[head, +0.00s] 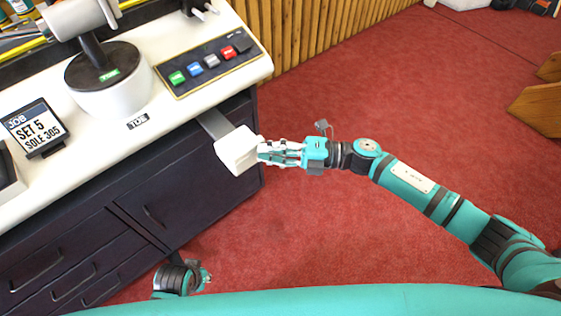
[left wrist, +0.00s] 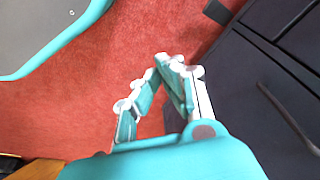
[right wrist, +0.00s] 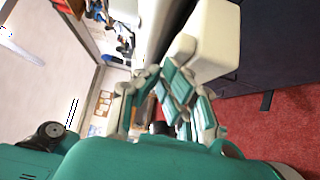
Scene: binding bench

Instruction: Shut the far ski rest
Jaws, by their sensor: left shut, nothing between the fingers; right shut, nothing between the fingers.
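The far ski rest is a white padded block (head: 236,151) on a flat grey arm (head: 214,123) that sticks out from under the bench top, over the floor. The block also fills the upper right of the right wrist view (right wrist: 212,40). My right gripper (head: 262,151) is shut and empty, its fingertips right at the block's right side; I cannot tell whether they touch. Its fingers also show in the right wrist view (right wrist: 167,72). My left gripper (head: 206,275) is low by the drawers, shut and empty, as the left wrist view shows (left wrist: 167,62).
The white bench top (head: 100,137) carries a button panel (head: 208,62), a round pedestal (head: 112,88) and a job sign (head: 33,128). Dark drawers (head: 140,205) stand below. Open red carpet (head: 330,215) lies to the right, with a slatted wood wall (head: 315,40) behind.

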